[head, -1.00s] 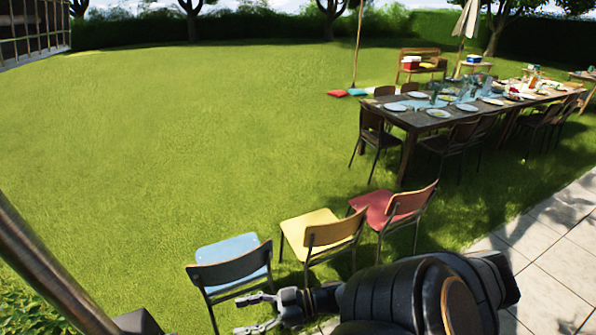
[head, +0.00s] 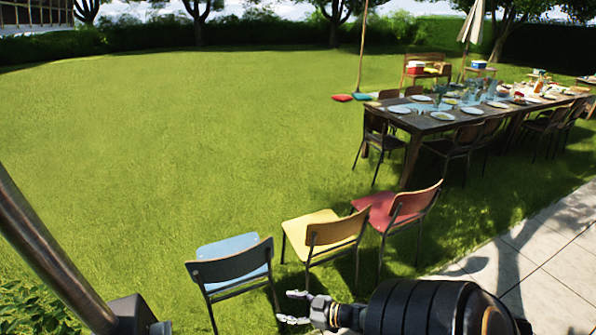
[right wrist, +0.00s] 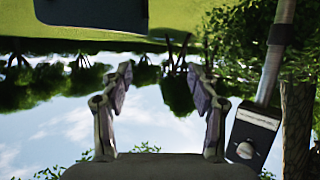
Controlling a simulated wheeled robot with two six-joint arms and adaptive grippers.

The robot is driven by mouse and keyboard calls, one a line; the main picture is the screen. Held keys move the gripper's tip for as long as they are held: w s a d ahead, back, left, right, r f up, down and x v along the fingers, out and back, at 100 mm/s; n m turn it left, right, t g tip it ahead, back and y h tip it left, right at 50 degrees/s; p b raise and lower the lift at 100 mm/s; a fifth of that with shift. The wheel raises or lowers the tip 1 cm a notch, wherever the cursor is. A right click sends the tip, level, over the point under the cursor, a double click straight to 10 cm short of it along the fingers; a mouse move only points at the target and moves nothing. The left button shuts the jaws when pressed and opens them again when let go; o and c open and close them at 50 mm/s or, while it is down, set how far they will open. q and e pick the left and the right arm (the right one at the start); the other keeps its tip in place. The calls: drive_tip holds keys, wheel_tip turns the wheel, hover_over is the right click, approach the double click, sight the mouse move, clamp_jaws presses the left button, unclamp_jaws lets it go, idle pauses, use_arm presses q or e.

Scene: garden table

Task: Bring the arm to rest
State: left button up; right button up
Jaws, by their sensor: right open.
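My right gripper (head: 297,308) shows low in the head view, in front of the blue and yellow chairs, with its fingers pointing left. It is open and empty. In the right wrist view its two fingers (right wrist: 160,88) stand apart, with only trees, sky and grass between and beyond them. My right arm (head: 420,305) lies along the bottom edge of the head view. My left gripper does not show.
A blue chair (head: 232,268), a yellow chair (head: 325,235) and a red chair (head: 398,210) stand on the grass close by. A long laid table (head: 418,124) with chairs stands farther back right. Paving (head: 540,255) lies at right. The lawn (head: 200,140) is open.

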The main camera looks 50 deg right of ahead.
drive_tip(key=shift+s+d+f, duration=0.3)
drive_tip(key=shift+d+f, duration=0.15)
drive_tip(key=shift+f, duration=0.25)
drive_tip(key=s+d+f+m+g+h+b, duration=0.2)
drive_tip(key=s+f+h, duration=0.15)
drive_tip(key=f, duration=0.65)
drive_tip(key=s+d+f+m+g+h+b, duration=0.1)
drive_tip(key=s+d+f+g+h+b, duration=0.3)
drive_tip(key=f, duration=0.6)
drive_tip(key=s+a+f+g+y, duration=0.2)
drive_tip(key=s+a+f+g, duration=0.4)
drive_tip(key=s+a+f, duration=0.9)
drive_tip(key=s+f, duration=0.1)
drive_tip(key=s, duration=0.2)
drive_tip(key=shift+s+a+f+m+y, duration=0.2)
drive_tip(key=shift+s+f+m+y, duration=0.05)
drive_tip(key=shift+f+m+y, duration=0.1)
drive_tip(key=shift+c, duration=0.3)
